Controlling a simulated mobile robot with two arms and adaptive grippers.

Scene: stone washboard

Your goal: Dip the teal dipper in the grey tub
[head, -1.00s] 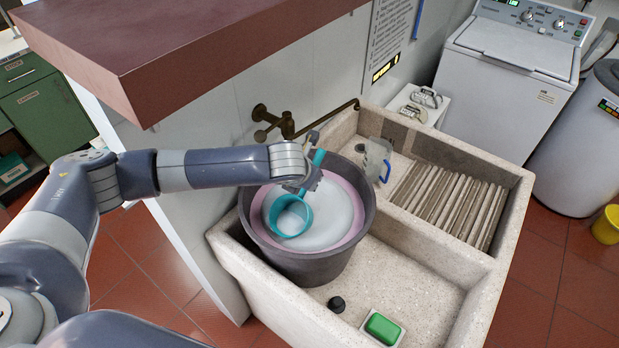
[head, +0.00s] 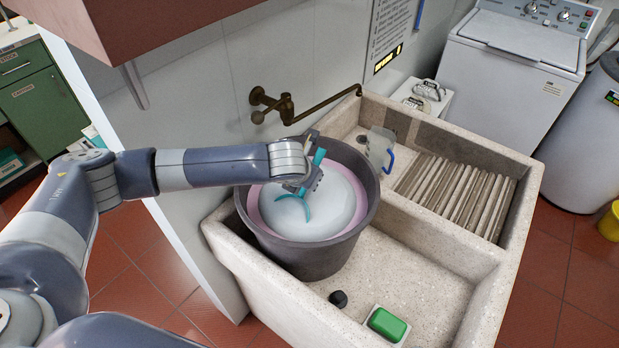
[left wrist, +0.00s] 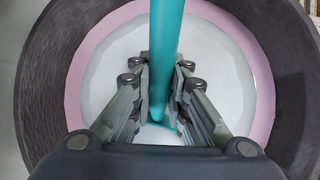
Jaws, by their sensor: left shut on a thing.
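The grey tub (head: 340,250) stands in the stone sink basin, filled with whitish liquid (head: 325,222) inside a pink inner band. My left gripper (head: 311,182) is over the tub, shut on the handle of the teal dipper (head: 278,203). In the head view the dipper's cup shows only as a thin teal curve at the liquid; the rest of it is hidden, apparently under the surface. In the left wrist view the gripper (left wrist: 161,90) grips the teal handle (left wrist: 166,35) between both fingers, above the white liquid (left wrist: 110,75). My right gripper is not in view.
The stone sink (head: 420,285) has a ribbed washboard (head: 460,198) at right. A clear jug with a blue handle (head: 381,148) stands behind the tub. A brass tap (head: 286,106) is on the wall. A green soap (head: 387,324) and black plug (head: 338,298) lie in front.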

